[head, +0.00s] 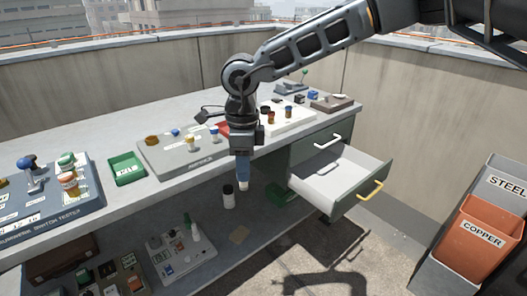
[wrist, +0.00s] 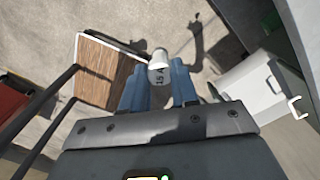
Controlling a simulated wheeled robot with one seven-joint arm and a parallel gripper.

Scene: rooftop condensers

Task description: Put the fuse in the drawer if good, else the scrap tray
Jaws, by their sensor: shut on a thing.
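My gripper (head: 243,174) hangs in front of the bench's front edge, pointing down, left of the open drawer. In the head view only a small pale end of the fuse shows under the fingers. I cannot tell from its visible face whether it is good. The drawer (head: 323,184) is pulled out, with a yellow handle and a pale interior that looks empty. It also shows at right in the wrist view (wrist: 246,92). I cannot tell which tray is the scrap tray.
A green tray (head: 128,169), a grey tester (head: 50,207) and a board with small coloured parts (head: 160,158) stand on the bench. Boxes and a dark jar (head: 228,196) sit on the lower shelf. Steel and copper bins (head: 483,237) stand at right.

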